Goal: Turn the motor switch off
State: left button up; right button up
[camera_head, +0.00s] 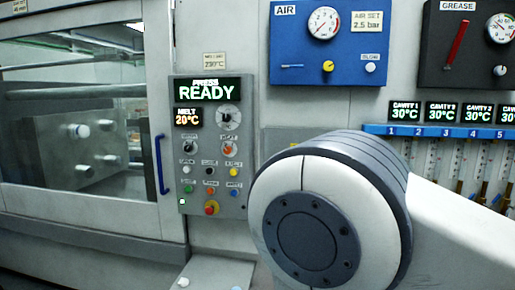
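A grey control panel (212,185) stands left of centre, with a "PRESS READY" display (207,90) and a "MELT 20°C" display (188,117). A small green light (183,202) glows at lower left. Neither gripper is in view.
A windowed door (80,130) with a blue handle (160,165) is left of the panel. A blue AIR box (290,60) and a black GREASE box (455,70) are above right. My own arm link fills the lower right, hiding the wall there.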

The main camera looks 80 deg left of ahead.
aim_at(188, 148)
jog(key=u, duration=4.85)
jog(key=i, duration=1.2)
jog(key=z, duration=1.8)
